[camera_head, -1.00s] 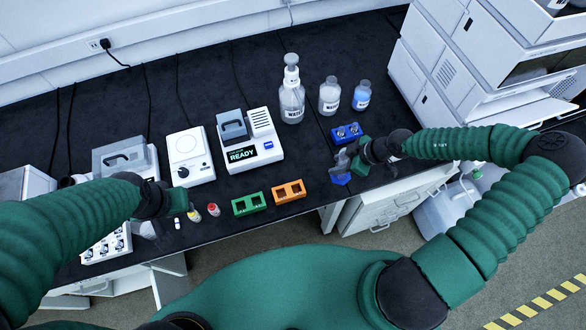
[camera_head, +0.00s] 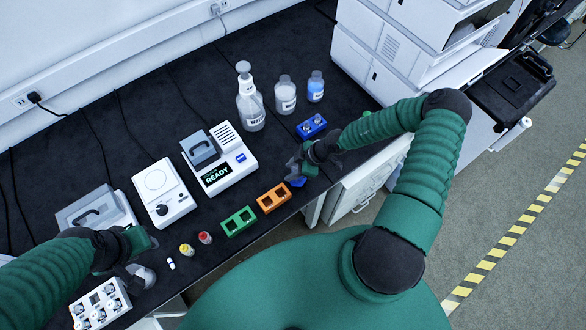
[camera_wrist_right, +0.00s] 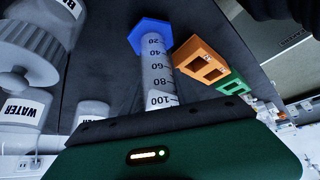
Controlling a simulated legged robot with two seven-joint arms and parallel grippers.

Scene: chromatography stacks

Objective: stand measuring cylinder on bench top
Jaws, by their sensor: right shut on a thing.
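The measuring cylinder, clear with a blue hexagonal base (camera_head: 297,182), is in my right gripper (camera_head: 302,164) near the bench's front edge, right of the orange rack. In the right wrist view the gripper (camera_wrist_right: 160,118) is shut on the cylinder (camera_wrist_right: 158,75) near its 100 mark. The base points away from the gripper toward the black bench top (camera_head: 150,125); I cannot tell whether it touches. In the head view the gripper hides most of the cylinder. My left gripper (camera_head: 140,258) is over the bench's left front; its finger opening is unclear.
The orange rack (camera_head: 273,198) and green rack (camera_head: 238,221) lie left of the cylinder. A blue rack (camera_head: 312,126) and bottles, including a wash bottle (camera_head: 249,105), stand behind. A READY device (camera_head: 219,160) is at back left. Bare bench lies between the device and blue rack.

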